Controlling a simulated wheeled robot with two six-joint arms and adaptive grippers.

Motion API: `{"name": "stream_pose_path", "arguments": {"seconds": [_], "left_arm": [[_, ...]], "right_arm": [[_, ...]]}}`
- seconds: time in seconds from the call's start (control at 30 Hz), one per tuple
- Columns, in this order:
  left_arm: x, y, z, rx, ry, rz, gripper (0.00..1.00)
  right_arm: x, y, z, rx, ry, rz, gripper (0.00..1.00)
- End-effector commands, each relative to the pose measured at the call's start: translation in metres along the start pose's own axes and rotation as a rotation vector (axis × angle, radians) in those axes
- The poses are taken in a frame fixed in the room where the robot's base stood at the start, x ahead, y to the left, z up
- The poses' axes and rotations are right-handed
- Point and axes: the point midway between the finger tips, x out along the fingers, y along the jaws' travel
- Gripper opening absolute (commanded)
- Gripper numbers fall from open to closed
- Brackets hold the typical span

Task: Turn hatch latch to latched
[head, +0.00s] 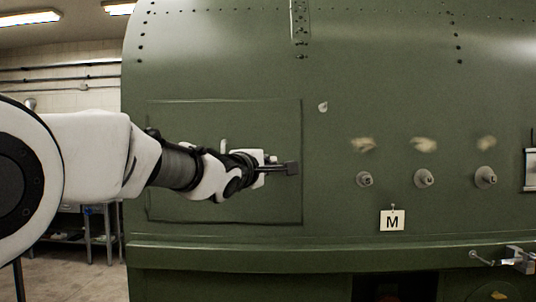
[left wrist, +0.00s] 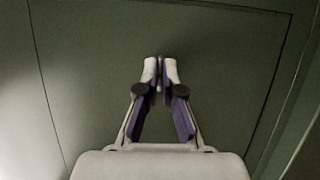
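The hatch (head: 200,120) is a square green panel, outlined by a thin seam, flush in the green fuselage wall in the head view. A small pale tab (head: 323,106) sits on the skin just right of its upper right corner; I cannot tell for sure that it is the latch. A pale upright piece (head: 224,145) shows behind my left wrist, partly hidden. My left gripper (head: 291,168) is in front of the hatch's right edge, below and left of the tab. In the left wrist view its fingertips (left wrist: 160,68) are together, with nothing visible held. My right gripper is out of view.
Several grey round fittings (head: 424,179) stick out of the wall to the right, with worn patches above them. A card marked M (head: 391,220) hangs below them. A ledge (head: 340,252) runs along the bottom, with a metal fixture (head: 519,260) at far right.

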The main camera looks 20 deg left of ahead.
Motion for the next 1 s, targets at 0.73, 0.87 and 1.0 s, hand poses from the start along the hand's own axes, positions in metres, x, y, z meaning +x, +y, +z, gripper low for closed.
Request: {"name": "stream_pose_path", "arguments": {"seconds": [0.73, 0.87, 1.0], "left_arm": [[0.0002, -0.0004, 0.0003, 0.038, 0.0, -0.015, 0.3], [0.0001, -0.0001, 0.0002, 0.037, 0.0, -0.015, 0.3], [0.0001, 0.0, 0.0002, 0.037, 0.0, -0.015, 0.3]], "right_arm": [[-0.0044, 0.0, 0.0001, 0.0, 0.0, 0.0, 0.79], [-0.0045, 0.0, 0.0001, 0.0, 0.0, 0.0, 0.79], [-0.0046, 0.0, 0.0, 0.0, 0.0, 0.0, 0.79]]}}
